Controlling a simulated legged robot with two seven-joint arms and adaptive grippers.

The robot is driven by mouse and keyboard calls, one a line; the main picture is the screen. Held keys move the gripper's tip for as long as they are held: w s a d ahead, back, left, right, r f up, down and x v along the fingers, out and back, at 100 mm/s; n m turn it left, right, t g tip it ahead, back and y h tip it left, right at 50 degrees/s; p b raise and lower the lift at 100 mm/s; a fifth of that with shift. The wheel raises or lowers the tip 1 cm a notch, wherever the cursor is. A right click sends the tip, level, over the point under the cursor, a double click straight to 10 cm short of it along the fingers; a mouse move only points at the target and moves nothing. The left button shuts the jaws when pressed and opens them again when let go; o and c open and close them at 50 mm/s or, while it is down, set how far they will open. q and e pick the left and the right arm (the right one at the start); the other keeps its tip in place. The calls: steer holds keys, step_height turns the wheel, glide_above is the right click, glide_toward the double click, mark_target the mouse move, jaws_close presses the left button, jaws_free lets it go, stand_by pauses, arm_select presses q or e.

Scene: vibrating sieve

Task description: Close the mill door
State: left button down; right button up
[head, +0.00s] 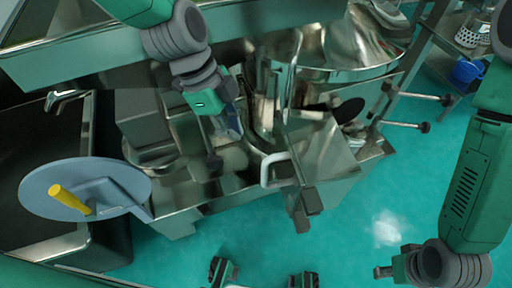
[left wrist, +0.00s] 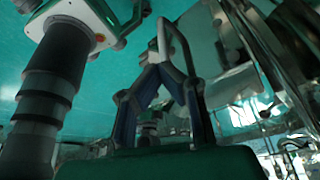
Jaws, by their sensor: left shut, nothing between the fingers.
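The steel mill (head: 275,100) stands in the middle of the head view. A metal flap (head: 322,150), which looks like its door, juts out at the front with a pale bent handle (head: 275,168) at its left edge. My left gripper (head: 230,143) hangs just left of the handle, pointing down, shut and empty. In the left wrist view its fingers (left wrist: 161,70) converge, and the handle's loop (left wrist: 176,40) shows just past the tips; contact cannot be told. My right gripper (head: 385,271) is low at the right, away from the mill, its fingers unclear.
Rods with dark knobs (head: 425,127) stick out right of the mill. A shelf with a blue container (head: 467,72) stands at upper right.

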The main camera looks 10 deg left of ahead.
arm_select(q)
steer(key=b+x, duration=0.3)
steer(key=x, duration=0.6)
steer(key=shift+d, duration=0.25)
steer(key=shift+d+f, duration=0.1)
steer(key=shift+d, duration=0.05)
